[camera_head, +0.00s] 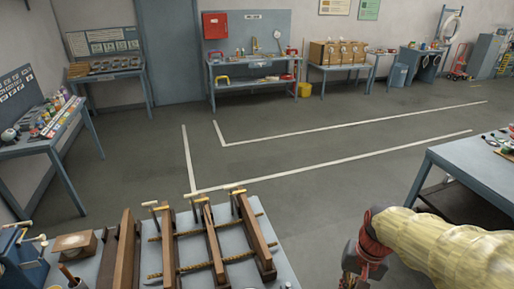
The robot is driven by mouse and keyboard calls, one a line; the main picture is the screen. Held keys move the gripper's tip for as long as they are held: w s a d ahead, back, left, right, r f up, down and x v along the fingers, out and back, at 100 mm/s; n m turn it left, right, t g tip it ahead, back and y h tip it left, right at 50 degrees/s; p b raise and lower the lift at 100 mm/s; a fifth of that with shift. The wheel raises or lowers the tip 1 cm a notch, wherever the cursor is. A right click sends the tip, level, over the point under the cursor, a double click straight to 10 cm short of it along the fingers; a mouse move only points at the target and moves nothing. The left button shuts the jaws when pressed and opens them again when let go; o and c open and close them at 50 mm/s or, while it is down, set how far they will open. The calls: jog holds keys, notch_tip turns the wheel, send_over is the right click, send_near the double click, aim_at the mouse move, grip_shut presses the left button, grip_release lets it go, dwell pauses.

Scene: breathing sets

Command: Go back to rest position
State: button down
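My arm, in a pale yellow sleeve with a red wrist part, reaches in from the lower right of the head view. My gripper (360,268) hangs pointing down at the bottom edge, right of the near table (282,262). Its fingertips are cut off or too small to make out, so I cannot tell whether it is open or shut, or whether it holds anything.
Wooden bars with clamps (210,240) lie on the near table. A wooden block (74,244) sits at its left end. A blue table (480,170) stands on the right. Further benches (255,62) line the back wall. The grey floor (300,165) between is clear, with white lines.

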jog(key=s+a+r+n+t+h+b, duration=0.1)
jog(key=s+a+r+n+t+b, duration=0.3)
jog(key=s+r+t+b, duration=0.1)
jog(key=shift+s+r+n+t+b, duration=0.35)
jog(key=shift+s+r+b, duration=0.35)
jog(key=shift+s+b, duration=0.45)
jog(key=c, duration=2.6)
grip_release()
jog(key=shift+s, duration=0.1)
